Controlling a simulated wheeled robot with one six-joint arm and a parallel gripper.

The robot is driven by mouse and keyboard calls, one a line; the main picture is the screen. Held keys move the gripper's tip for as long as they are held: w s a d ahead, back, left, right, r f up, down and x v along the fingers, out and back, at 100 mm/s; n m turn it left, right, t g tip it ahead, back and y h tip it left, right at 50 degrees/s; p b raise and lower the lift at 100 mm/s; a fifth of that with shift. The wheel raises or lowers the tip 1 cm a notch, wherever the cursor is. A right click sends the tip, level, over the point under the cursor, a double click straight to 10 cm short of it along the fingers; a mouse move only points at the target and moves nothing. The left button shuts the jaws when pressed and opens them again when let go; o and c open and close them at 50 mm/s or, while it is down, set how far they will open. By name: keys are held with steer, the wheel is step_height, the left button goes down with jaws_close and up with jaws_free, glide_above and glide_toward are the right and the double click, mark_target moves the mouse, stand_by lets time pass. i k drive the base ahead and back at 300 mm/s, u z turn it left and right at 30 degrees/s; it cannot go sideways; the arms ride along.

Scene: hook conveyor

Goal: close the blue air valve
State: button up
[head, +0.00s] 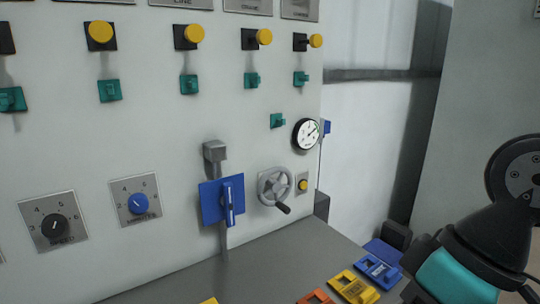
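Two blue things may be the air valve, and I cannot tell which. One is a blue lever (229,204) on a blue plate (209,204) low on the grey panel, with the lever standing about upright. The other is a small blue part (326,127) at the panel's right edge, beside the round gauge (306,134); its shape is mostly hidden and too small to read. My arm shows at the lower right, apart from the panel. My gripper's fingers are not in view.
A grey handwheel (275,187) with a black handle stands right of the lever. Black (55,226) and blue (136,203) dials sit left. Yellow knobs and green switches line the panel above. Yellow (353,286) and blue (379,270) tags lie on the grey ledge (250,270).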

mark_target(227, 200)
steer(key=z, duration=0.55)
steer(key=k, duration=0.65)
steer(key=z, duration=0.3)
steer(key=i, duration=1.05)
steer(key=u, duration=1.2)
steer(key=i, duration=0.4)
steer(key=u, duration=0.4)
